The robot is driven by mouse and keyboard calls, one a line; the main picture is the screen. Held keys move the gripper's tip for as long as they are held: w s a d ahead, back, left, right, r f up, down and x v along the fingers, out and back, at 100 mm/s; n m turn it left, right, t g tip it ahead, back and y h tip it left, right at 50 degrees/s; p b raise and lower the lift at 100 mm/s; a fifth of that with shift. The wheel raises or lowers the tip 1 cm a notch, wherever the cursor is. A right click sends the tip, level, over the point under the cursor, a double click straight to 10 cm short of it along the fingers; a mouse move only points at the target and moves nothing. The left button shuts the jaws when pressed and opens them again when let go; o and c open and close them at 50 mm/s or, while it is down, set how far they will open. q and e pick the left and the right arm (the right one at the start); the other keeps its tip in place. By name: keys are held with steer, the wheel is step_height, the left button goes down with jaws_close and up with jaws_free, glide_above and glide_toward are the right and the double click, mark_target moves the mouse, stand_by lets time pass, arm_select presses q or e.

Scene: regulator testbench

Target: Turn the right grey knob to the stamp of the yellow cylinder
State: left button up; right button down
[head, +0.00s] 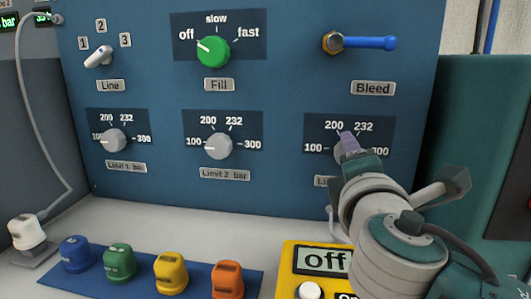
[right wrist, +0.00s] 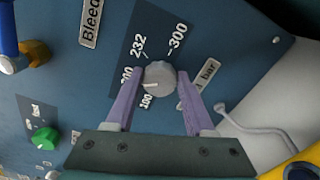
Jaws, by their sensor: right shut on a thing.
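The right grey knob (right wrist: 160,77) sits on the blue panel below the Bleed label, on a dial marked 100, 200, 232 and 300. My right gripper (right wrist: 159,84) is shut on it, one purple finger on each side. The knob's white line seems to point between 100 and 200. In the head view my right gripper (head: 349,145) hides this knob. The yellow cylinder (head: 171,272) stands on a blue mat (head: 215,284) at the front; its stamp is too small to read. My left gripper is not in view.
Blue (head: 77,253), green (head: 119,262) and orange (head: 228,279) cylinders stand beside the yellow one. Two other grey knobs (head: 113,140) (head: 218,146), a green Fill knob (head: 213,51) and a blue Bleed lever (head: 370,42) are on the panel. A yellow box (head: 288,262) stands below my right arm.

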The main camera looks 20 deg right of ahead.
steer(key=shift+c, duration=1.3)
jaws_free()
steer(key=v, duration=0.9)
steer(key=shift+s+a, duration=0.25)
steer(key=shift+s, duration=0.25)
